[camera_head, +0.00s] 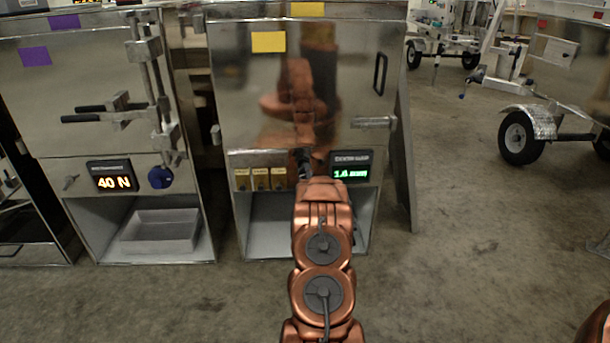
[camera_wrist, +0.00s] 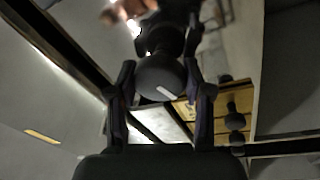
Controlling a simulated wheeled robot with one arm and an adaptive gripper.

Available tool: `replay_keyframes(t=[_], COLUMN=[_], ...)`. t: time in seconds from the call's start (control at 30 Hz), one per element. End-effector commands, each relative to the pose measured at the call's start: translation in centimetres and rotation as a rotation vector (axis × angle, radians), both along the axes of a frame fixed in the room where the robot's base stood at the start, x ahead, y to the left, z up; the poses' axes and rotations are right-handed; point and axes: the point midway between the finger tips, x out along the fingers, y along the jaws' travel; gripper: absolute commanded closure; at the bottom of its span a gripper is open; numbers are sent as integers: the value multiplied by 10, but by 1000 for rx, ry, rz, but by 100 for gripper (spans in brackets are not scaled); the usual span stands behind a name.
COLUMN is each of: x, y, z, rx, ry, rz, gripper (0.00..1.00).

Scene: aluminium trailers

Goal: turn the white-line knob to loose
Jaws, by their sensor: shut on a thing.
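The white-line knob (camera_wrist: 163,78) is dark and round, with a short white mark on its face, in the middle of the wrist view. My gripper (camera_wrist: 160,88) has one finger on each side of the knob and is shut on it. In the head view my gripper (camera_head: 304,162) is at the front panel of the right steel cabinet (camera_head: 235,110), just left of a green display (camera_head: 350,173) that seems to read 1.4 or 1.6. My arm hides the knob there.
Small dark knobs on yellow plates (camera_head: 259,180) sit close left of my gripper; they also show in the wrist view (camera_wrist: 235,121). A left cabinet (camera_head: 75,85) has levers, a blue knob (camera_head: 161,178) and a 40 N display (camera_head: 114,183). Open floor (camera_head: 460,220) lies right, with trailers beyond.

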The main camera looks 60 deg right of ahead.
Motion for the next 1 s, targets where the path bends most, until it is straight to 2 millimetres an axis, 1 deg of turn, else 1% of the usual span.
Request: replay_keyframes(t=[0.07, 0.1, 0.3, 0.73, 0.87, 1.0], x=[1, 1, 1, -2, -9, -19], y=[0, 0, 0, 3, 10, 21], z=[2, 2, 1, 0, -2, -5], rx=[-3, -3, -1, 1, 1, 4], ry=[-2, -2, -2, -1, -1, 1], rz=[2, 2, 2, 0, 0, 1], gripper=[85, 46, 25, 24, 24, 24])
